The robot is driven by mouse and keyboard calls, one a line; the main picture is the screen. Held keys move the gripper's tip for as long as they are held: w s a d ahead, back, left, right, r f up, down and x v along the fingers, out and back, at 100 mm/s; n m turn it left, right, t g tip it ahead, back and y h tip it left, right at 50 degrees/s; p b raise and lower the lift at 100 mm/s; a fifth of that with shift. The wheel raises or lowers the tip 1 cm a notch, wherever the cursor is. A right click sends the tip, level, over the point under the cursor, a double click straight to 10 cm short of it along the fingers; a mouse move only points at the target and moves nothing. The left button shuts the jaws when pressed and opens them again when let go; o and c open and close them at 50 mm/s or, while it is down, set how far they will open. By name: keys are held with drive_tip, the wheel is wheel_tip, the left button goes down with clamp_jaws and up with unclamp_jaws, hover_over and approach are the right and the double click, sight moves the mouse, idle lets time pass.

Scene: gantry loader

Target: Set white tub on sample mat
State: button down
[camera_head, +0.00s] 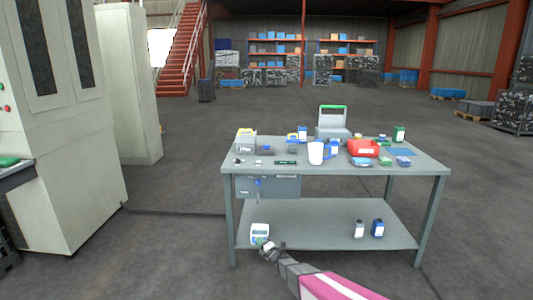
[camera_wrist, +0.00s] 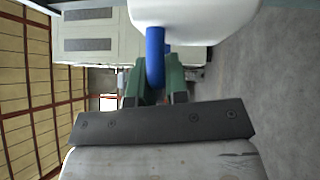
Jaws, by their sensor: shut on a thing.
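My gripper (camera_head: 264,244) is low at the front left of the workbench. In the wrist view its green fingers (camera_wrist: 160,90) are closed on the blue handle of the white tub (camera_wrist: 195,20). The tub (camera_head: 260,229) shows just beyond the fingers in the head view, in front of the lower shelf area and apparently off the floor. Its far side is hidden. A flat blue mat (camera_head: 403,152), likely the sample mat, lies at the right of the bench top, behind small boxes.
The grey bench (camera_head: 235,171) holds a white jug (camera_head: 316,153), a red bin (camera_head: 363,148), a grey case (camera_head: 333,122) and several small containers. A large cabinet (camera_head: 70,130) stands at left. The floor right of the bench is clear.

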drive_tip(key=s+d+r+m+t+h, duration=0.1)
drive_tip(key=d+r+h, duration=0.3)
drive_tip(key=r, duration=1.7)
drive_tip(key=s+d+r+m+t+h, duration=0.1)
drive_tip(key=d+r+m+h, duration=0.3)
drive_tip(key=d+r, duration=0.7)
drive_tip(key=s+d+r+m+t+h, duration=0.1)
drive_tip(key=d+r+m+t+h, duration=0.2)
drive_tip(key=r, duration=2.9)
drive_tip(key=d+h, duration=0.2)
drive_tip(key=d, duration=0.2)
drive_tip(key=shift+s+d, duration=0.2)
drive_tip(key=shift+d, duration=0.1)
